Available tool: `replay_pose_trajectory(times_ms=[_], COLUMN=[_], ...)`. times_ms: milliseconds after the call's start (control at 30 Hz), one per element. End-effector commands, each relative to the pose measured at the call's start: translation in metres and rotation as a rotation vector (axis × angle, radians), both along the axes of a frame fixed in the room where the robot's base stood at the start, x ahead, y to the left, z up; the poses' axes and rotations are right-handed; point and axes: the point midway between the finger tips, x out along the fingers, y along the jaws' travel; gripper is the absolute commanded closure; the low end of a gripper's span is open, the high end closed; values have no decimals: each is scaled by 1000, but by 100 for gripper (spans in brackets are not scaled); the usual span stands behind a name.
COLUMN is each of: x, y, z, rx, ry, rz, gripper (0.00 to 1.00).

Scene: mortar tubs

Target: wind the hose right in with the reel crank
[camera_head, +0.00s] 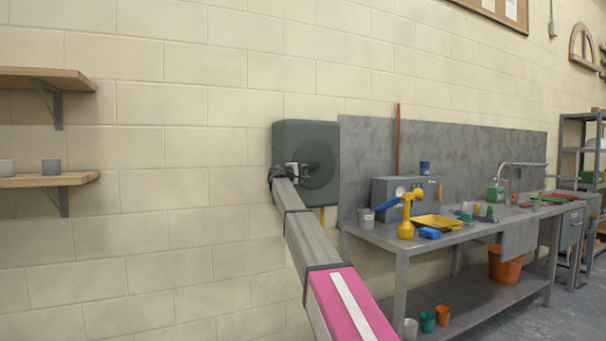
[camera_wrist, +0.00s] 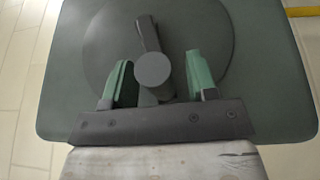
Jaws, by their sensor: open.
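The hose reel (camera_head: 307,133) is a dark green box on the block wall, with a round darker disc on its face. It also fills most of the wrist view (camera_wrist: 62,100). The reel crank (camera_wrist: 147,35) is a dark arm on the disc with a round grey knob (camera_wrist: 152,69) facing the camera. My gripper (camera_wrist: 159,72) is open, with green fingers on either side of the knob and gaps between. I cannot tell whether the knob lies at fingertip depth. In the head view my gripper (camera_head: 300,170) is at the reel's face and hides part of the disc and crank. A short yellow piece (camera_head: 322,214), perhaps hose, shows below the reel.
A grey workbench (camera_head: 370,236) stands right of the reel, holding a yellow sprayer (camera_head: 407,215), a yellow tray (camera_head: 437,222) and small tubs. Wooden shelves (camera_head: 45,181) are on the wall at left. The wall between shelves and reel is clear.

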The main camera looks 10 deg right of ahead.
Motion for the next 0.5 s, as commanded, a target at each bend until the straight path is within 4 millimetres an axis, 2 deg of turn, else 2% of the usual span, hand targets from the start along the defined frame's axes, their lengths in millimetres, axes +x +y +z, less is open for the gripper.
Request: replay_pose_trajectory(times_ms=[167,333,500], x=[0,0,0], y=[0,0,0], z=[0,0,0], rx=[0,0,2], ry=[0,0,1], rz=[0,0,0], gripper=[47,99,100])
